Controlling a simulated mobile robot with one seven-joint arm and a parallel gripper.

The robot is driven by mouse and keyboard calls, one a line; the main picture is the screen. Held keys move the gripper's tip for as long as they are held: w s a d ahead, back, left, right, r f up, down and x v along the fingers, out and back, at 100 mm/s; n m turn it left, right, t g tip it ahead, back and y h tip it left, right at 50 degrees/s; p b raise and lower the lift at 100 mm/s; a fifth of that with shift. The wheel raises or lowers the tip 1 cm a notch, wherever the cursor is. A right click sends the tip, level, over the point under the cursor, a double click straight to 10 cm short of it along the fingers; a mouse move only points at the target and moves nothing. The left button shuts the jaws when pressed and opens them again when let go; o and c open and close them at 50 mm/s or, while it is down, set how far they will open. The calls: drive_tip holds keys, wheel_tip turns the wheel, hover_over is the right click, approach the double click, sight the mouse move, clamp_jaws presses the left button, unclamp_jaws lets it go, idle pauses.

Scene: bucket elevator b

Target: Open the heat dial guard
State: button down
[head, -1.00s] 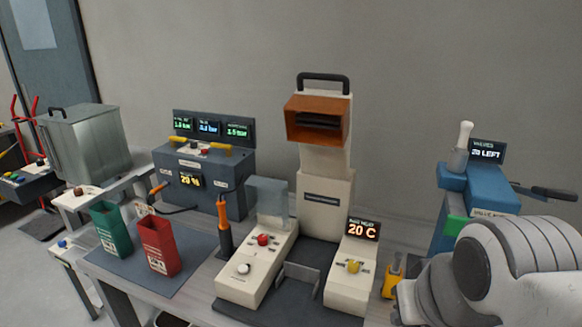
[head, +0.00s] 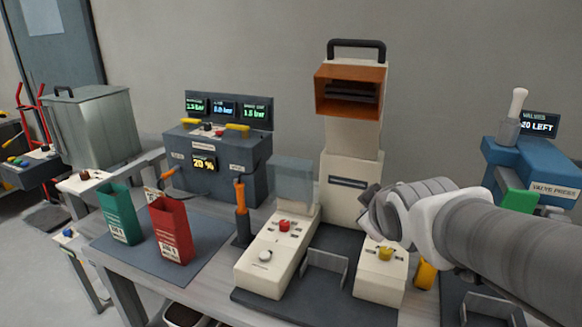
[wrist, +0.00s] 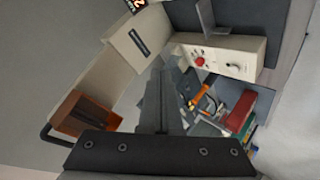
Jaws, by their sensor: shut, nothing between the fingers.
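The beige heat machine (head: 352,185) stands mid-bench with an orange-lined opening at its top. Its left console (head: 277,255) carries a red button (head: 285,225) and a white dial (head: 265,256). A translucent grey flap (head: 293,182) stands upright at that console's back; I cannot tell whether it is the heat dial guard. The right console (head: 380,281) has a yellow knob (head: 385,254). My gripper (head: 370,205) is shut and empty, above and behind the right console, right of the flap and apart from it. My arm hides the temperature display. The fingers (wrist: 157,70) also show in the wrist view.
A red bin (head: 170,232) and a green bin (head: 118,215) stand left on a dark mat. A blue valve press (head: 530,165) stands right. A low grey bracket (head: 325,265) sits between the consoles.

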sight(292, 182)
drive_tip(key=w+a+f+n+t+y+b, duration=0.3)
drive_tip(key=w+a+f+n+y+b, duration=0.15)
drive_tip(key=w+n, duration=0.3)
drive_tip(key=w+a+f+n+t+y+b, duration=0.35)
drive_tip(key=w+a+n+b, duration=0.2)
drive_tip(key=n, duration=0.25)
drive_tip(key=w+a, duration=0.2)
drive_tip(key=w, duration=1.1)
drive_tip(key=shift+w+r+b, duration=0.3)
drive_tip(key=shift+r+b, duration=0.1)
drive_tip(key=shift+r, duration=0.05)
drive_tip(key=shift+a, duration=0.1)
